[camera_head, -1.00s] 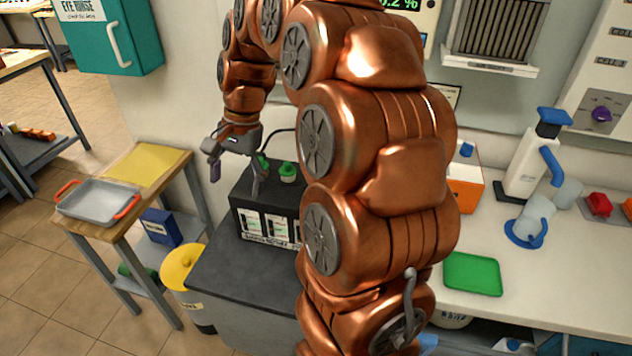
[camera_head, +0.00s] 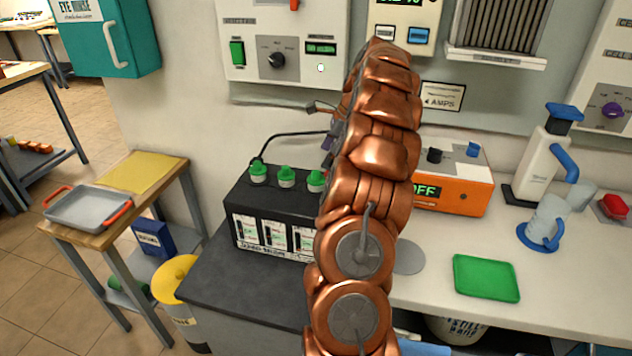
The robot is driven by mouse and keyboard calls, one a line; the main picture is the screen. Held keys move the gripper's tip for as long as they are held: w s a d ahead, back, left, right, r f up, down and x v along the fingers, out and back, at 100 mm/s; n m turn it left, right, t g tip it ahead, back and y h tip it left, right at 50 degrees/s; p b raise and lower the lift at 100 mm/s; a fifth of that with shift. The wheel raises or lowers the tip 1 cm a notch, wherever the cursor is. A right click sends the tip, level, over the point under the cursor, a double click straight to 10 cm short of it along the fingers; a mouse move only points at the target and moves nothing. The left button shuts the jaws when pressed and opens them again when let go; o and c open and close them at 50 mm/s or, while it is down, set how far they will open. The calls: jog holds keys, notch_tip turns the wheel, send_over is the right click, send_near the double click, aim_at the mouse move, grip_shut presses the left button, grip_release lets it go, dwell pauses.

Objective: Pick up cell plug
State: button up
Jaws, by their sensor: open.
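Three green cell plugs show in a row on top of the black battery (camera_head: 277,205): a left one (camera_head: 258,173), a middle one (camera_head: 287,177) and a right one (camera_head: 316,181). The right one is close to my arm in the picture, and my arm hides the battery's right end. My gripper (camera_head: 322,126) is largely hidden behind my copper arm. Parts of its fingers show left of the arm, above the right plug and apart from it. It is open, and I see nothing held in it.
A black cable (camera_head: 290,135) runs to the battery's left plug area. A wall charger panel (camera_head: 283,50) is behind. An orange device (camera_head: 455,190), a green tray (camera_head: 486,277) and a white jug (camera_head: 545,222) are to the right. A grey tray (camera_head: 88,205) is on the left table.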

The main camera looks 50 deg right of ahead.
aim_at(318, 171)
jog(key=shift+p+x, duration=0.75)
jog(key=shift+x, duration=2.9)
jog(key=shift+a, duration=0.1)
jog(key=c, duration=0.9)
jog(key=shift+c, duration=0.2)
